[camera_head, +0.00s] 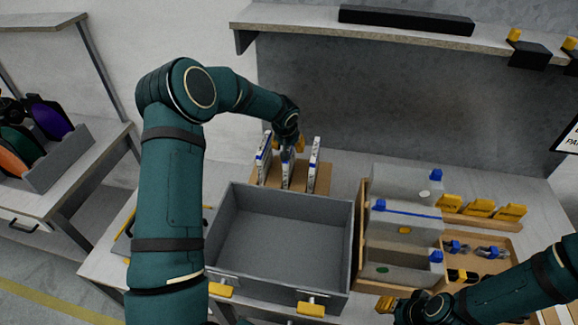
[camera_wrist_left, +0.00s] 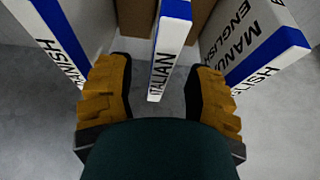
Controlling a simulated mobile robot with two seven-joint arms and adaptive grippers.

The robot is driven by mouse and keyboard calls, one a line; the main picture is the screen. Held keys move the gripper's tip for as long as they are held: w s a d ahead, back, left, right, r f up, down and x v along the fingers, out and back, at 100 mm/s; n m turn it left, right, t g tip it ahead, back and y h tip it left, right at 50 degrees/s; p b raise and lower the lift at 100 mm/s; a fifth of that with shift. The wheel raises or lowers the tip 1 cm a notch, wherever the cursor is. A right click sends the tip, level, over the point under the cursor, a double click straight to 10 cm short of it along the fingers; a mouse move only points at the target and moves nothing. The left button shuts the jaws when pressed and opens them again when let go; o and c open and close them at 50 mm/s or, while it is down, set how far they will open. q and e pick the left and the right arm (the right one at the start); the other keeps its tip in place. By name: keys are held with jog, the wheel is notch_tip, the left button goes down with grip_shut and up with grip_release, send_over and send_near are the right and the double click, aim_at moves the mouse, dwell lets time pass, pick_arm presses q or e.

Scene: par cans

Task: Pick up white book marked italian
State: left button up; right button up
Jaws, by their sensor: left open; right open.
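The white book marked ITALIAN (camera_wrist_left: 165,65) has a blue band and shows its narrow spine in the left wrist view. It stands upright in the middle of a wooden rack (camera_head: 322,184), between two similar books; in the head view it is the middle book (camera_head: 287,176). My left gripper (camera_head: 287,144) is above it. In the left wrist view the yellow fingers of the left gripper (camera_wrist_left: 159,98) are open, one on each side of the spine, with visible gaps. My right gripper (camera_head: 393,303) is at the lower right, away from the books; its fingers show only partly.
A book marked ENGLISH (camera_wrist_left: 262,45) stands close on the right, another book (camera_wrist_left: 50,42) on the left. A grey open drawer box (camera_head: 280,250) lies in front of the rack. Grey bins (camera_head: 405,222) stand to the right, and a shelf (camera_head: 350,30) overhangs behind.

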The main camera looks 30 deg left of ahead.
pick_arm(q)
jog(key=x, duration=0.3)
jog(key=shift+w+f, duration=0.15)
jog(key=shift+f, duration=0.2)
jog(key=shift+f+b, duration=0.3)
jog(key=shift+b, duration=0.1)
dwell(0.4)
grip_shut()
dwell(0.3)
